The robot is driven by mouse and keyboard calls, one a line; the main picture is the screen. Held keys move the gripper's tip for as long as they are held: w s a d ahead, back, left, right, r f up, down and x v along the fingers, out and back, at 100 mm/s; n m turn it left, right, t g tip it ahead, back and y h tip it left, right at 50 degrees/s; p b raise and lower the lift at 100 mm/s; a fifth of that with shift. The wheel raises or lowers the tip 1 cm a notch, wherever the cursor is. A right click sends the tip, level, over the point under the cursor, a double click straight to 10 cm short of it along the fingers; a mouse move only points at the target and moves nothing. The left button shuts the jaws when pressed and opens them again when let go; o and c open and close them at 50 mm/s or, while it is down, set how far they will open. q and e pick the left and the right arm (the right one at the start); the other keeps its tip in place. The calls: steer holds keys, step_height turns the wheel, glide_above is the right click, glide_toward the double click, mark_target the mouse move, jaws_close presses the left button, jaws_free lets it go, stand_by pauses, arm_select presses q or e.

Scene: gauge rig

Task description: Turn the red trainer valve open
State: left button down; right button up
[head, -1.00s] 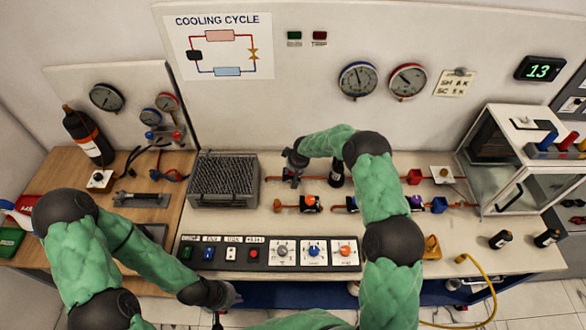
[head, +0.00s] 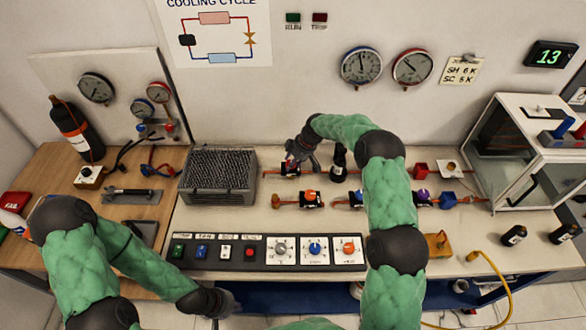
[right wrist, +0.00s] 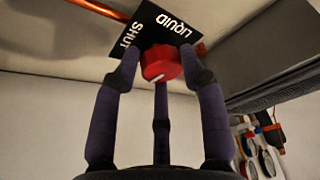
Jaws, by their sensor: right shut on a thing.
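The red trainer valve (right wrist: 162,64) is a red knob with a pale mark, set on a black plate reading LIQUID and SHUT (right wrist: 150,30). In the head view the valve (head: 289,166) sits on a copper pipe at the back of the bench, partly hidden by my right gripper. My right gripper (head: 293,160) has its dark fingers around the knob and is shut on it; it also shows in the right wrist view (right wrist: 160,80). My left gripper (head: 218,303) is low at the bench's front edge, away from the valve; its fingers are not clear.
A grey finned block (head: 218,176) stands left of the valve. A black bottle (head: 339,163) stands close on its right. A second pipe with an orange-knobbed valve (head: 311,197) runs in front, then a switch panel (head: 265,252). A glass-sided cabinet (head: 530,150) is at the right.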

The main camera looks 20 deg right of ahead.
steer(key=shift+w+a+r+n+g+b, duration=0.1)
steer(key=shift+w+r+n+g+b, duration=0.1)
steer(key=shift+n+b, duration=0.4)
steer(key=shift+w+r+n+g+b, duration=0.15)
steer(key=shift+r+n+g+b, duration=0.05)
steer(key=shift+n+b, duration=0.4)
steer(key=shift+y, duration=0.3)
steer(key=o, duration=0.8)
steer(key=shift+o, duration=1.3)
steer(key=shift+a, duration=0.15)
steer(key=shift+s+f, duration=0.15)
steer(key=shift+f, duration=0.1)
steer(key=v, duration=1.2)
